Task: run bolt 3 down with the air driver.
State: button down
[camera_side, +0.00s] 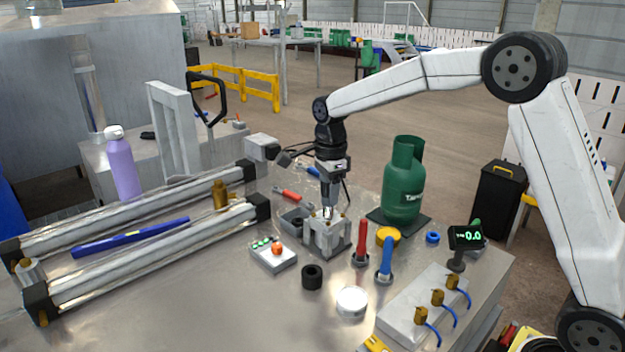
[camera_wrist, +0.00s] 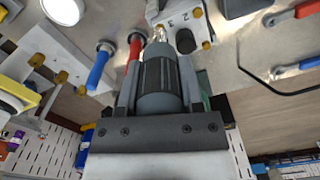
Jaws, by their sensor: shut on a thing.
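My gripper (camera_side: 329,190) points down over the small grey bolt block (camera_side: 320,241). In the wrist view my gripper (camera_wrist: 158,85) is shut on the air driver (camera_wrist: 160,82), a grey and black cylinder between the two fingers. The driver (camera_side: 328,202) hangs upright, with its tip at the top of the block. The block also shows in the wrist view (camera_wrist: 178,30), with the digits 2 and 3 and brass bolt heads (camera_wrist: 207,45). Bolt 3 itself is not clearly seen, and I cannot tell whether the driver tip is seated on a bolt.
A green gas cylinder (camera_side: 403,190) stands behind right. Red (camera_side: 361,242) and blue (camera_side: 386,262) handled tools stand close right of the block. A button box (camera_side: 273,257) and black ring (camera_side: 312,277) lie at its front left. A valve manifold (camera_side: 410,312) sits at front right.

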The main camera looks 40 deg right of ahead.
jog(key=shift+r, duration=2.25)
jog(key=shift+w, duration=0.1)
